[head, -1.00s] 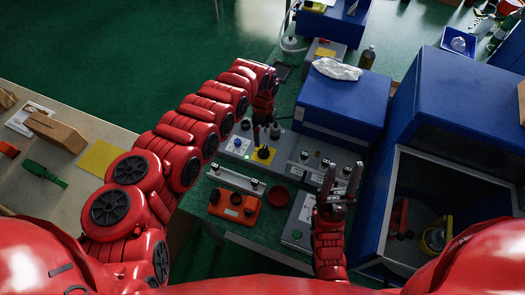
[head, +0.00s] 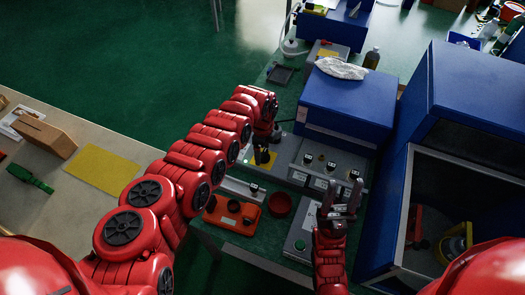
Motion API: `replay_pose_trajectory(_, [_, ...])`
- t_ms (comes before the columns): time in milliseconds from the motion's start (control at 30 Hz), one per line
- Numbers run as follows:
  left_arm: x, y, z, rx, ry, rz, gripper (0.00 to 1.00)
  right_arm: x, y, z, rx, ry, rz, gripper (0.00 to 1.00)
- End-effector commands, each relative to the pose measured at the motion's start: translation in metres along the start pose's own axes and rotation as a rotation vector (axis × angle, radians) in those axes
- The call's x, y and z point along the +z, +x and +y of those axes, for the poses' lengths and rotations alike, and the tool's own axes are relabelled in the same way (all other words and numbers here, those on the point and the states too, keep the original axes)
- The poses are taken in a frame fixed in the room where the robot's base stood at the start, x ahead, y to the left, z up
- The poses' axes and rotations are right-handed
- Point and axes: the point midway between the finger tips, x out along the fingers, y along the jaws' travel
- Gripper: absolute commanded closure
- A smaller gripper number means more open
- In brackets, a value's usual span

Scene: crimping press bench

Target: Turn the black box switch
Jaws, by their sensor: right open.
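A yellow plate (head: 271,162) with a black switch on it sits on the control panel at mid-bench. My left gripper (head: 262,154) points down right over this plate, and its dark fingers hide most of the switch. I cannot tell whether the fingers touch the switch or whether they are open or shut. My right gripper (head: 341,201) is open and empty, fingers pointing up the picture, above the bench to the right of the plate.
A blue box (head: 348,103) with a crumpled white cloth on top stands behind the panel. A large open blue cabinet (head: 400,215) is close on the right. An orange box (head: 232,214) and a red dish (head: 280,204) lie in front. Several gauges stand nearby.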

Motion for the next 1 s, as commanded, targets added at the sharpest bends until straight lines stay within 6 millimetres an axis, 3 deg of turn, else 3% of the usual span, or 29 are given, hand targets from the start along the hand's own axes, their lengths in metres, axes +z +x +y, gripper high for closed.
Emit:
replay_pose_trajectory(67, [0.0000, 0.0000, 0.0000, 0.000, 0.000, 0.000, 0.30, 0.0000, 0.0000, 0.0000, 0.000, 0.000, 0.000, 0.50])
replay_pose_trajectory(400, [0.0000, 0.0001, 0.0000, 0.000, 0.000, 0.000, 0.91, 0.0000, -0.0001, 0.0000, 0.000, 0.000, 0.000, 0.50])
replay_pose_trajectory(733, [0.0001, 0.0001, 0.0001, 0.000, -0.050, 0.000, 0.91, 0.0001, -0.0004, 0.0000, 0.000, 0.000, 0.000, 0.50])
replay_pose_trajectory(1000, [0.0004, -0.0001, 0.0008, 0.000, -0.225, 0.000, 0.91, 0.0001, -0.0006, 0.0000, 0.000, 0.000, 0.000, 0.50])
